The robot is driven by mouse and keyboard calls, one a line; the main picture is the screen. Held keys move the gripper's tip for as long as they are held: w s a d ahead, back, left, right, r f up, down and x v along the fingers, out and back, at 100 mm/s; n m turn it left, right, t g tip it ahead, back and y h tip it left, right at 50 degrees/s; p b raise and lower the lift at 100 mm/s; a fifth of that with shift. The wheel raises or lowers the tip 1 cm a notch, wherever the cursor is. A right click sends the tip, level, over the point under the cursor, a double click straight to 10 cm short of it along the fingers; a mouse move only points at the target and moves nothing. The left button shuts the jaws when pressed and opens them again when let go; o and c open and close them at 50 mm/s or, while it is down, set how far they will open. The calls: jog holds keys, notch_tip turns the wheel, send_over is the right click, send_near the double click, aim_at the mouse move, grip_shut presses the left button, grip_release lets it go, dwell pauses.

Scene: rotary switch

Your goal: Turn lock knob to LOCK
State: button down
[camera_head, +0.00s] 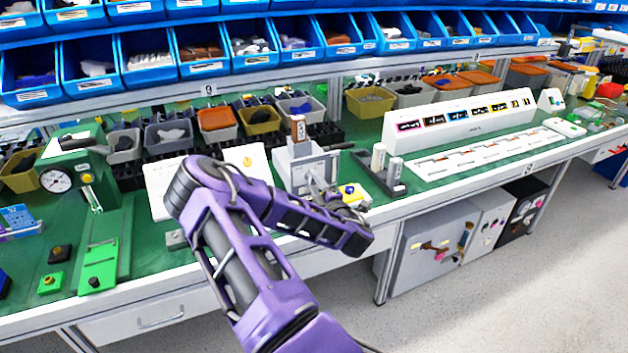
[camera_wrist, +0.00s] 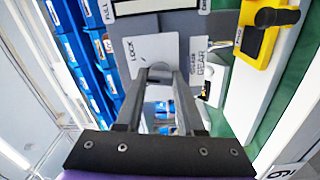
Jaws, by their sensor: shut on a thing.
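The lock knob (camera_wrist: 159,74) is on a white plate (camera_wrist: 150,48) in the wrist view. Only a small grey part of it shows between my fingertips. The word LOCK is printed on the plate, left of and above the knob. My gripper (camera_wrist: 160,78) is shut on the knob, with one finger on each side. How far the knob is turned is too small to tell.
Two small grey upright blocks (camera_head: 393,172) stand right of the box. A white board (camera_head: 165,180) is to its left. Blue bins (camera_head: 150,52) line the shelf behind.

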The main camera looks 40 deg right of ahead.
jog(key=m, duration=0.3)
jog(key=shift+m+b, duration=0.8)
jog(key=shift+m, duration=1)
jog(key=c, duration=0.5)
grip_release()
jog(key=shift+s, duration=0.1)
jog(key=shift+b+v, duration=1.1)
jog(key=shift+v, duration=7.55)
jog(key=shift+a, duration=0.15)
